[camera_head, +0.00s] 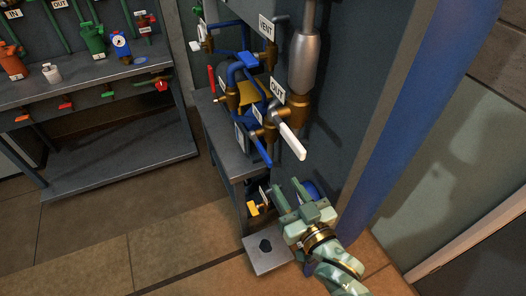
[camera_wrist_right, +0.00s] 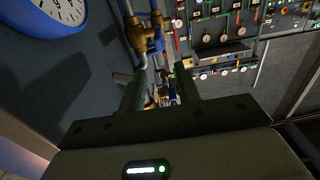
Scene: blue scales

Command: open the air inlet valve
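A pipe assembly with brass fittings and blue pipes stands on a grey stand (camera_head: 225,150) at the middle of the head view. It carries a white lever (camera_head: 291,141) by the OUT sign (camera_head: 278,90), a red handle (camera_head: 211,79), blue handles and a VENT sign (camera_head: 266,27). A yellow valve part (camera_head: 253,208) sits low, left of my right gripper. No label I can read marks the air inlet valve. My right gripper (camera_head: 288,193) is open, below the white lever, with nothing visibly gripped. In the right wrist view, brass pipework (camera_wrist_right: 146,38) lies beyond its parted fingers. My left gripper is out of view.
A grey bench (camera_head: 110,72) with green and orange valves stands at the left. A blue column (camera_head: 405,110) and wall close in on the right. A small grey plate (camera_head: 266,258) lies below the gripper. A blue-rimmed dial (camera_wrist_right: 60,14) shows in the wrist view. Floor is clear left.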

